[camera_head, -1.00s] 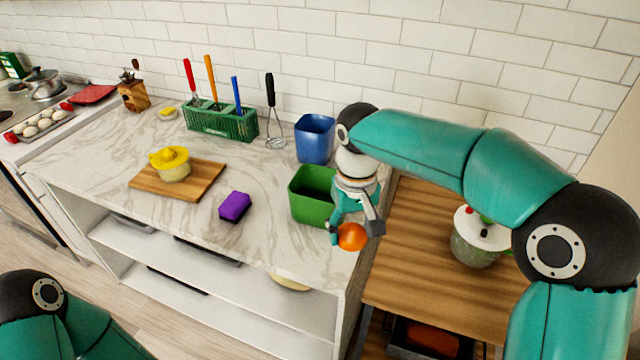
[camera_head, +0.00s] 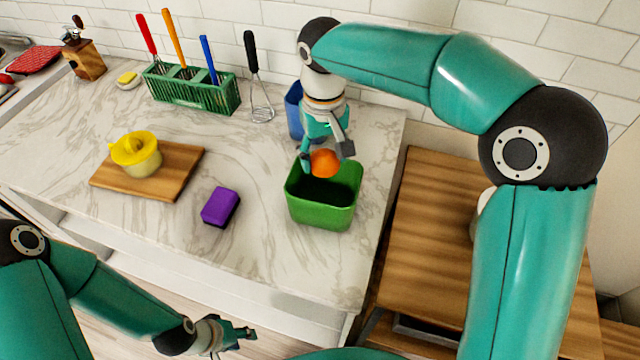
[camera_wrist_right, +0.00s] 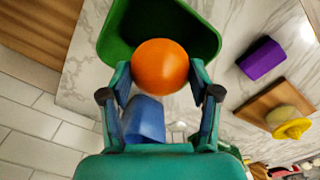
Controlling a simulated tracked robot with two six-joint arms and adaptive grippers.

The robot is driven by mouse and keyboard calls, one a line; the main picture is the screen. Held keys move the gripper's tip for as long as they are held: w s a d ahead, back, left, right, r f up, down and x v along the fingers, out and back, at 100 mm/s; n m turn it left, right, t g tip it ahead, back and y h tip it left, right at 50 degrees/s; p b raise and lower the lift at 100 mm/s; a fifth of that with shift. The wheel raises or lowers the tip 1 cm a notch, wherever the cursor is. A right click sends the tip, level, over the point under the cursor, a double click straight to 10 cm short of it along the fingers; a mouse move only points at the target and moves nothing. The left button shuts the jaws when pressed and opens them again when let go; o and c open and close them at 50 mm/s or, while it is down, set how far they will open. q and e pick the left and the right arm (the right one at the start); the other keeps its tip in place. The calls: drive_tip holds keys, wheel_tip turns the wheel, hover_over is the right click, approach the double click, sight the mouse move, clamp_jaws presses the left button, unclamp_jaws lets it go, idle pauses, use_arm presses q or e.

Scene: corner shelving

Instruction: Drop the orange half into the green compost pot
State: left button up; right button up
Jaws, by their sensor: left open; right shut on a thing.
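The orange half (camera_head: 325,163) is held in my right gripper (camera_head: 327,158), its rounded orange side showing in both views. In the right wrist view the orange half (camera_wrist_right: 160,66) sits between the two fingers of my right gripper (camera_wrist_right: 160,85). The green compost pot (camera_head: 322,212) stands upright on the marble counter, open at the top. The orange half is over the back part of the pot's opening. The pot (camera_wrist_right: 122,40) shows behind the orange in the wrist view. My left gripper (camera_head: 243,334) is open and empty, low in front of the counter.
A blue container (camera_head: 293,110) stands just behind the green pot, partly hidden by my right gripper. A purple sponge (camera_head: 220,207) lies left of the pot. A yellow juicer (camera_head: 136,153) sits on a wooden board (camera_head: 180,170). A green rack (camera_head: 195,92) holds utensils, beside a whisk (camera_head: 257,85).

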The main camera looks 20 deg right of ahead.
drive_tip(key=shift+s+f, duration=0.15)
drive_tip(key=shift+f, duration=0.15)
drive_tip(key=shift+s+d+f+b, duration=0.2)
drive_tip(key=shift+f+b, duration=0.1)
drive_tip(key=shift+b, duration=0.25)
drive_tip(key=f+b, duration=0.2)
drive_tip(key=f, duration=0.1)
drive_tip(key=f+b, duration=0.1)
drive_tip(key=b, duration=0.1)
drive_tip(key=shift+d+f, duration=0.2)
drive_tip(key=shift+d, duration=0.1)
drive_tip(key=o, duration=1.3)
drive_tip(key=shift+r, duration=0.15)
wheel_tip(320, 180, up, 12)
drive_tip(key=shift+w+a+f, duration=0.1)
drive_tip(key=shift+a+f, duration=0.05)
drive_tip(key=shift+f, duration=0.05)
